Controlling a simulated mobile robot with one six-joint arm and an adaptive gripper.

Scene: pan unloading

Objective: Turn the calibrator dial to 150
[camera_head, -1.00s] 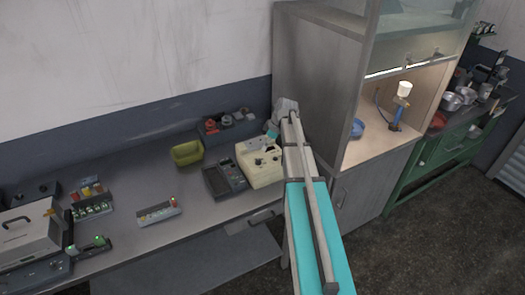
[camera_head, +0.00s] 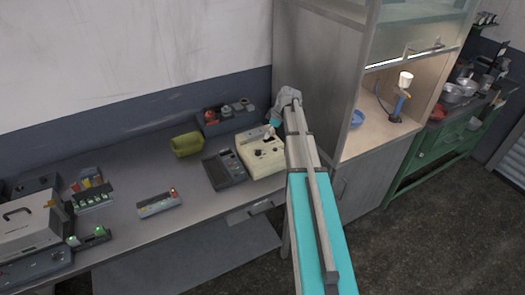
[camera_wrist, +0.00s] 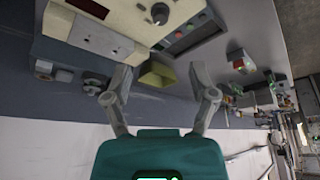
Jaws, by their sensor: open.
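The calibrator is most likely the cream box (camera_head: 262,158) on the bench, left of the cabinet. Its front and top show upside down at the top of the wrist view, with a dark display and a round dial (camera_wrist: 160,13). I cannot read the dial's setting. My gripper (camera_wrist: 160,78) is open and empty, with its two fingers spread apart below the box in the wrist view. In the head view my gripper (camera_head: 273,128) is at the back right of the box, partly hidden by my arm. I cannot tell if it touches the box.
A dark grey meter (camera_head: 225,170) lies left of the cream box. Behind are a yellow-green bin (camera_head: 187,144) and a grey unit with red knobs (camera_head: 226,119). A tall cabinet (camera_head: 313,85) stands close on the right.

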